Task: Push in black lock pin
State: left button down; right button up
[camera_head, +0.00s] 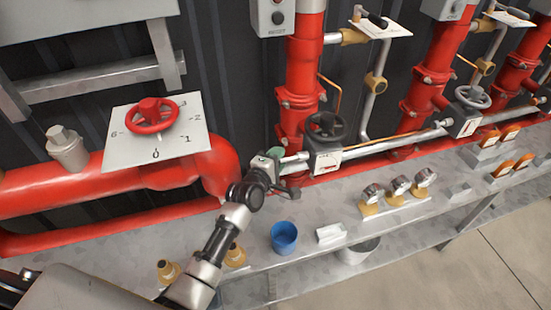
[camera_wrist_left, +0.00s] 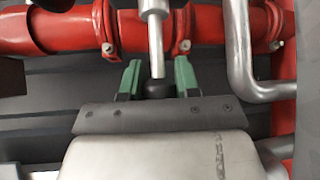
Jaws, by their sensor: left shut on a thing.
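My left gripper (camera_head: 270,163) reaches the left end of the silver horizontal pipe (camera_head: 385,142), left of the black handwheel (camera_head: 325,126). In the left wrist view, the gripper (camera_wrist_left: 158,77) has its green-padded fingers on either side of a black knob (camera_wrist_left: 157,89), which looks like the black lock pin. A silver rod (camera_wrist_left: 156,45) runs from the knob away toward the red pipe. The jaws are shut on this knob. In the head view the knob is hidden by the gripper. My right gripper is not in view.
A red handwheel (camera_head: 152,116) on a numbered plate stands to the left above thick red piping (camera_head: 90,190). On the metal shelf (camera_head: 340,205) stand a blue cup (camera_head: 285,238), a small white block (camera_head: 330,233) and several gauges (camera_head: 398,185). Red vertical pipes (camera_head: 300,75) rise behind.

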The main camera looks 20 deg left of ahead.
pick_arm(q)
jog(key=shift+w+d, duration=0.4)
jog(key=shift+d, duration=0.2)
jog(key=shift+w+d, duration=0.4)
jog(key=shift+d, duration=0.2)
jog(key=c, duration=1.1)
grip_release()
jog(key=shift+c, duration=0.2)
jog(key=o, duration=0.3)
jog(key=shift+w+d, duration=0.1)
jog(key=shift+o, duration=0.2)
jog(key=v, duration=1.1)
jog(key=shift+w+f, duration=0.1)
